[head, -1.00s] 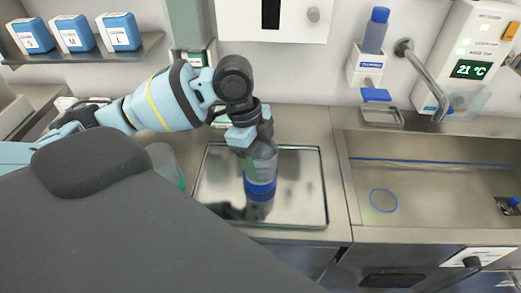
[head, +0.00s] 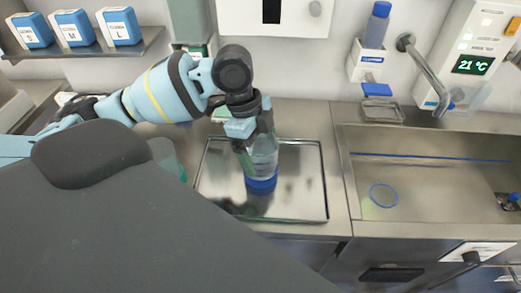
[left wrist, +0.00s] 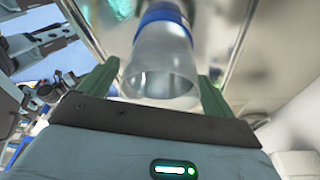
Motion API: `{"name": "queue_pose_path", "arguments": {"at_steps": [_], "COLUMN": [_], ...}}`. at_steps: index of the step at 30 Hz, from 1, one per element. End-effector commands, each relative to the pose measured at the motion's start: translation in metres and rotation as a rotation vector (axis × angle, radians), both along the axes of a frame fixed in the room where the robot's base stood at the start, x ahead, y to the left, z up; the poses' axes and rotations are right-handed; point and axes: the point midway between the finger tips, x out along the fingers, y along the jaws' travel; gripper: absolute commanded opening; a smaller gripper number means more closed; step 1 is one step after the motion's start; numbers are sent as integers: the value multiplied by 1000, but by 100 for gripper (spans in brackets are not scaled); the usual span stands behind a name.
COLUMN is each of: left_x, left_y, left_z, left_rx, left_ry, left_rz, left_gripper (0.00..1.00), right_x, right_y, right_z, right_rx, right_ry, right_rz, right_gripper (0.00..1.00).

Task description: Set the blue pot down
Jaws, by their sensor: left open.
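The blue pot (head: 264,160), a clear cup with a blue band at its base, stands upright on the shiny metal tray (head: 325,190) in the head view. My left gripper (head: 256,140) is above and around its upper part, with the jaws open. In the left wrist view the pot (left wrist: 162,62) lies between the two green fingers of my left gripper (left wrist: 155,92), with a gap showing beside its rim. The pot looks empty. My right gripper is in neither view.
A sink (head: 440,185) with a tap (head: 422,70) lies right of the tray. A greenish clear vessel (head: 166,158) stands left of the tray, partly hidden by my own dark body part. The tray's right side is bare.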

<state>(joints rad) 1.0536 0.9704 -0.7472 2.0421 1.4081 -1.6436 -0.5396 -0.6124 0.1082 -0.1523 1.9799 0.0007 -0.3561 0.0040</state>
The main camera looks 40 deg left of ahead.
Motion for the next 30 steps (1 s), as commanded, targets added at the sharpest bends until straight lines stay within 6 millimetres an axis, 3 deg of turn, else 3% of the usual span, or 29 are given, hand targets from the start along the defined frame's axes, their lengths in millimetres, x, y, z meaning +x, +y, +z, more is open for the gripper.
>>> {"name": "queue_pose_path", "arguments": {"at_steps": [9,15,21,30], "left_x": [-1,-3,-4,-4], "left_y": [17,25,29,30], "left_z": [64,94,107,108], "left_rx": [0,-1,-1,-1], "left_ry": [-10,-6,-2,-1], "left_rz": [3,3,1,1], "left_gripper": [90,90,90,90], "right_x": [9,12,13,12], "right_y": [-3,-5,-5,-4], "right_z": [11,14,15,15], "right_rx": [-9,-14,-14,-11], "right_ry": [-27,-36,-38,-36], "right_rz": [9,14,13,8], "right_gripper": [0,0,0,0]}}
